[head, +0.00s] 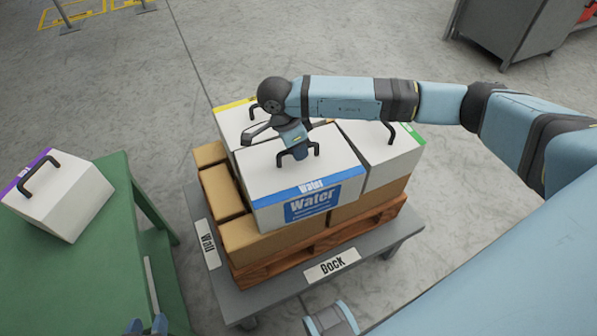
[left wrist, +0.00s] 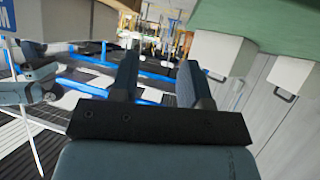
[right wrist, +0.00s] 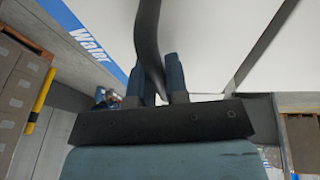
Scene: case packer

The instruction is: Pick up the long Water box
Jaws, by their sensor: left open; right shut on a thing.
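The long Water box (head: 290,172) is white with a blue top stripe and a blue Water label on its front. It is at the front of the stack on the dock, over brown cartons. I cannot tell whether it rests on them or hangs just above. My right gripper (head: 298,152) is shut on its black handle (head: 313,149); the handle (right wrist: 150,45) also passes between the fingers in the right wrist view. My left gripper (head: 147,327) is low at the left, by the green table; its fingers are apart and empty in the left wrist view (left wrist: 158,82).
White boxes with yellow (head: 234,118) and green (head: 385,155) stripes stand behind and right of the Water box. Brown cartons (head: 255,238) sit on a wooden pallet (head: 300,252) on the grey dock table (head: 395,238). A purple-striped box (head: 75,200) is on the green table (head: 118,235).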

